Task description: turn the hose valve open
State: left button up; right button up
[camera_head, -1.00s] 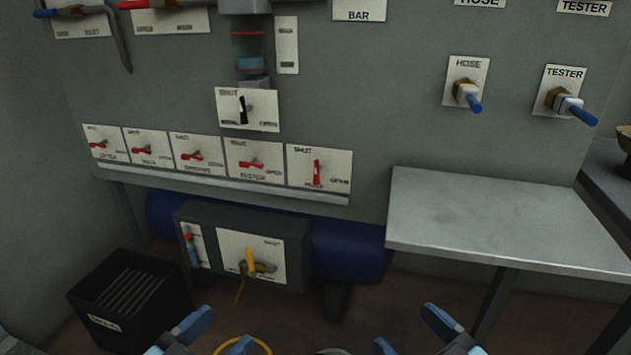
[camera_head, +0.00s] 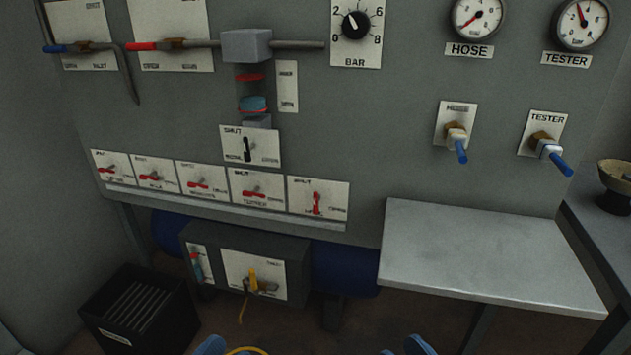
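My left gripper (camera_head: 226,348) shows only blue fingertips at the bottom edge, far below and left of the valve. My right gripper (camera_head: 402,348) shows two blue fingertips set apart at the bottom edge, below and right of the valve. Both appear open and empty, touching nothing visible. The rest of both grippers is cut off by the frame.
Several similar red levers (camera_head: 256,192) sit left of the valve, with a black lever (camera_head: 246,148) above. A ledge (camera_head: 230,212) runs below the row. A grey table (camera_head: 480,255) juts out at right. A yellow-levered box (camera_head: 225,240) and black bin (camera_head: 140,310) are low.

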aim_at(317, 199)
jog(key=i+j+z, duration=0.15)
jog(key=j, duration=0.35)
jog(key=i+j+z, duration=0.15)
jog(key=j, duration=0.35)
jog(key=i+j+z, duration=0.1)
jog(key=j, duration=0.4)
jog(key=i+j+z, duration=0.15)
jog(key=j, duration=0.4)
